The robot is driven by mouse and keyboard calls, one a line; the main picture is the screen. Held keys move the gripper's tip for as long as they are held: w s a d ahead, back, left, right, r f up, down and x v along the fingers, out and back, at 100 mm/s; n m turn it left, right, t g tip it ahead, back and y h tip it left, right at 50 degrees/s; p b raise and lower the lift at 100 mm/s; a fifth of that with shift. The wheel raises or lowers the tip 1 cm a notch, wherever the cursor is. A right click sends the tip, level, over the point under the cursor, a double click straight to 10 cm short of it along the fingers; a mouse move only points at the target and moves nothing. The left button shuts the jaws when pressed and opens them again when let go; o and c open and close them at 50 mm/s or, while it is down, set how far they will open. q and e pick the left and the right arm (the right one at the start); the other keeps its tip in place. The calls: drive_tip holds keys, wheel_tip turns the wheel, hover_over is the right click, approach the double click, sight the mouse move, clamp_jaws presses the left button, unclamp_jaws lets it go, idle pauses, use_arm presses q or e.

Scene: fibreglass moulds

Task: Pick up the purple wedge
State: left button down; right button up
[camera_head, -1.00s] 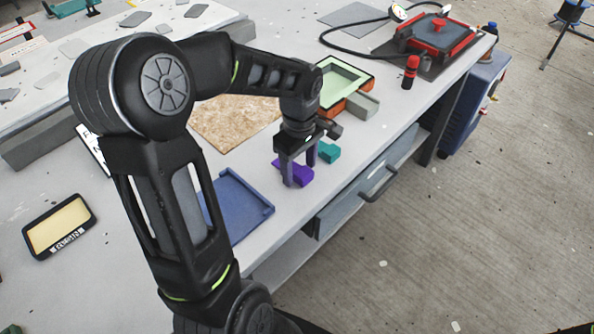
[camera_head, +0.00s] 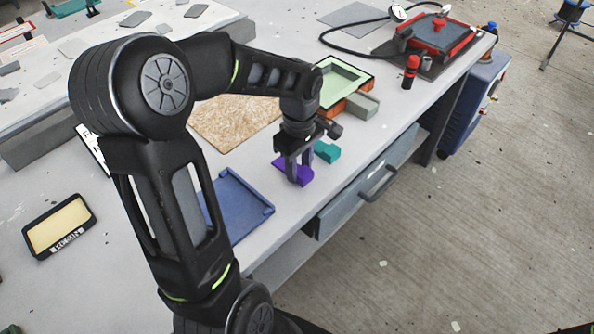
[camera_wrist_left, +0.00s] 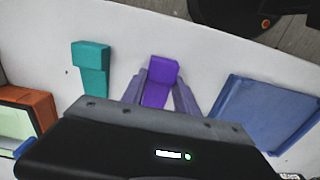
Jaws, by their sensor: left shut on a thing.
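The purple wedge (camera_head: 306,176) lies near the front edge of the bench in the head view. It also shows in the left wrist view (camera_wrist_left: 160,82), between the two fingers. My left gripper (camera_head: 299,178) points down over the wedge, its fingers shut on it. In the left wrist view the fingers (camera_wrist_left: 160,93) press against the wedge's two sides. The wedge appears to be at bench height; I cannot tell whether it touches the top. Part of the wedge is hidden behind the fingers. My right gripper is not in view.
A teal block (camera_head: 328,152) stands close beside the wedge. A blue tray (camera_head: 240,207) lies on the other side. A brown board (camera_head: 232,122), an orange-and-green mould (camera_head: 345,82) and a grey block (camera_head: 362,105) are farther back. A drawer handle (camera_head: 379,184) juts out below the bench edge.

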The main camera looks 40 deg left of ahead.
sight(299, 169)
use_arm(q)
drive_tip(key=shift+r, duration=0.1)
wheel_tip(299, 169, up, 10)
idle(0.6)
idle(0.5)
